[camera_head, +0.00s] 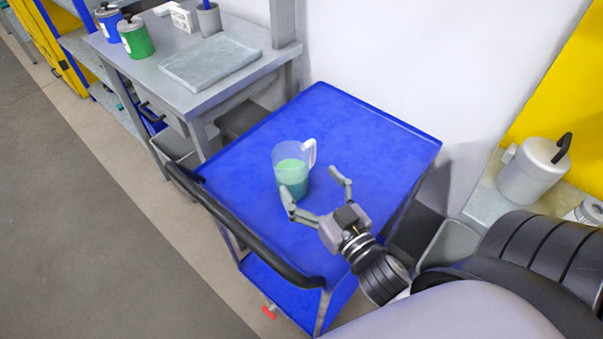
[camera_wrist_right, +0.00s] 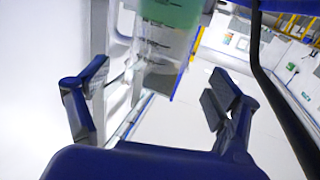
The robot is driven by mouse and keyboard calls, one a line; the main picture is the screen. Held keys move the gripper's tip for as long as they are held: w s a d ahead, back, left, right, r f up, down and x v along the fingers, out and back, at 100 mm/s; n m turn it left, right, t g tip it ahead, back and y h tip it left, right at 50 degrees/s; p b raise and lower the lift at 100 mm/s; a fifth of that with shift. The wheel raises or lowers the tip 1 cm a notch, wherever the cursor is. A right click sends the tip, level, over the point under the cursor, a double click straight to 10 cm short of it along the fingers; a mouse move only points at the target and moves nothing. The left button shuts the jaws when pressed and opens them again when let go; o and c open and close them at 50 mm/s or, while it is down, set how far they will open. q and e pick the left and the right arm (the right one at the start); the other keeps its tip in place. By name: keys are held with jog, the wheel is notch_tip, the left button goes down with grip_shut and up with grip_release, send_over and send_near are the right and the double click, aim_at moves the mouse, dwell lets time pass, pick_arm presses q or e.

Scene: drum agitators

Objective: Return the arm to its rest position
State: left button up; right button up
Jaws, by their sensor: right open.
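My right gripper (camera_head: 315,187) is open and empty over the blue cart top, close to a clear measuring jug (camera_head: 286,158) with a white handle. The jug stands upright on the cart and holds green liquid. In the head view the fingers are near its right and front sides; I cannot tell whether they touch it. My left gripper is not in view.
The blue cart (camera_head: 365,118) has a black push handle (camera_head: 240,235) at its left. A grey workbench (camera_head: 150,65) with blue and green cans (camera_head: 136,38) stands upper left. A grey metal canister (camera_head: 532,170) stands at right. The floor at left is clear.

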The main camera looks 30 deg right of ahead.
jog(key=shift+s, duration=0.45)
